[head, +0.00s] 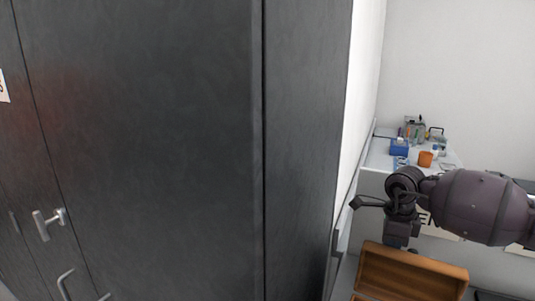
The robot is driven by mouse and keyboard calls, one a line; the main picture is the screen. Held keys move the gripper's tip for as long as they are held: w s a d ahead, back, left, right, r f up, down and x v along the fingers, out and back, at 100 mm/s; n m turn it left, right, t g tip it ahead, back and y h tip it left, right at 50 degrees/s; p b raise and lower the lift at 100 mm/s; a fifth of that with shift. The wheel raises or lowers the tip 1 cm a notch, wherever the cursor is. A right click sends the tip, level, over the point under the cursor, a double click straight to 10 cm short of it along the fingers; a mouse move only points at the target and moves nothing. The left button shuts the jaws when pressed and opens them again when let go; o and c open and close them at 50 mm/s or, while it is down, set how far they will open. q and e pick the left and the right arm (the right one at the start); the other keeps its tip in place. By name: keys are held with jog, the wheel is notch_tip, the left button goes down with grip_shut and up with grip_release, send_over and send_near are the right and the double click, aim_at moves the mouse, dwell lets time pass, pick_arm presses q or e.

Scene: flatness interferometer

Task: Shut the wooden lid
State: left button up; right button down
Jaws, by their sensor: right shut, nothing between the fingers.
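The wooden lid (415,275) shows at the bottom right of the head view as an orange-brown framed panel. It appears raised, with its recessed inner face towards me. The lower part of the wooden box is cut off by the bottom edge of the picture. My right gripper (398,240) hangs just above the lid's upper edge, with its arm coming in from the right. Its fingers are shut and hold nothing. I cannot tell whether it touches the lid. My left gripper is not in view.
A large dark cabinet (150,130) with metal handles fills the left side. Behind my right arm, a light shelf (378,155) carries a blue box (399,147), an orange cup (425,159) and several small items. A lettered sign is partly hidden by my arm.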

notch_tip(320, 180, up, 10)
jog(key=w+d+p, duration=0.1)
jog(key=p, duration=0.2)
jog(key=shift+w+f+p, duration=0.2)
jog(key=shift+w+p, duration=0.1)
jog(key=shift+w, duration=0.05)
dwell(0.6)
dwell(0.7)
